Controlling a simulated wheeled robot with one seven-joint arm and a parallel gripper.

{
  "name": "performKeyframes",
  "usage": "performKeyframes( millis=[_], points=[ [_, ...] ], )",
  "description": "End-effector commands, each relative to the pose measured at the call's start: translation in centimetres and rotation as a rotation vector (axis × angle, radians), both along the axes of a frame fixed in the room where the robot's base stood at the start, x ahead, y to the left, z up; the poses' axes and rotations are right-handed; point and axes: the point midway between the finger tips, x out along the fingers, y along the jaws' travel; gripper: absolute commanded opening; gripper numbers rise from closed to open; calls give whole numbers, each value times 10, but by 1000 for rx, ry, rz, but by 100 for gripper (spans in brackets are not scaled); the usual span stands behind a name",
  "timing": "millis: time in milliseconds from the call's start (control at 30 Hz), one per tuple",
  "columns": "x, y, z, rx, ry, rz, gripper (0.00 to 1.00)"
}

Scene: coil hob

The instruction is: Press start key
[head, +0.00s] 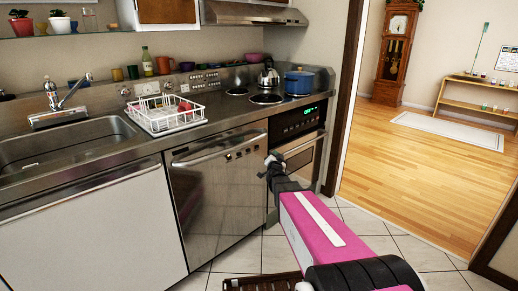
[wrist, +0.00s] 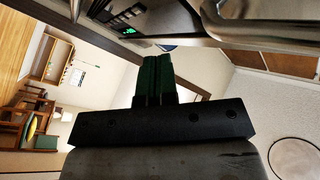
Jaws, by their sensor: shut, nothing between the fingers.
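The built-in oven has a black control panel (head: 290,122) with a lit green display (head: 311,110). The oven door (head: 302,158) with its bar handle is below it. The display also shows in the wrist view (wrist: 132,31), at the upper left, beyond the fingertips. I cannot make out which mark on the panel is the start key. My gripper (head: 271,160) is in front of the oven's left edge, lower in the picture than the panel. In the wrist view my gripper (wrist: 157,62) has its dark green fingers together, with nothing between them. Contact with the oven cannot be seen.
A steel dishwasher (head: 220,190) with a bar handle stands left of the oven. Above are the coil hob (head: 266,99), a blue pot (head: 298,82) and a kettle (head: 268,76). A white dish rack (head: 165,114) stands by the sink (head: 65,143). Open wooden floor (head: 430,175) lies right.

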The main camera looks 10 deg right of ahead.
Motion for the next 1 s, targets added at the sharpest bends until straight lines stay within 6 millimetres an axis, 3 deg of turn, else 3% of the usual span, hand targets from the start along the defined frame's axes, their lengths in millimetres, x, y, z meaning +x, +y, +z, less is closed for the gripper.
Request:
performKeyframes(
  millis=[333,1000],
  points=[
    [8,5,0,-1,1,2,0],
    [67,48,-1,-2,2,1,0]
  ],
)
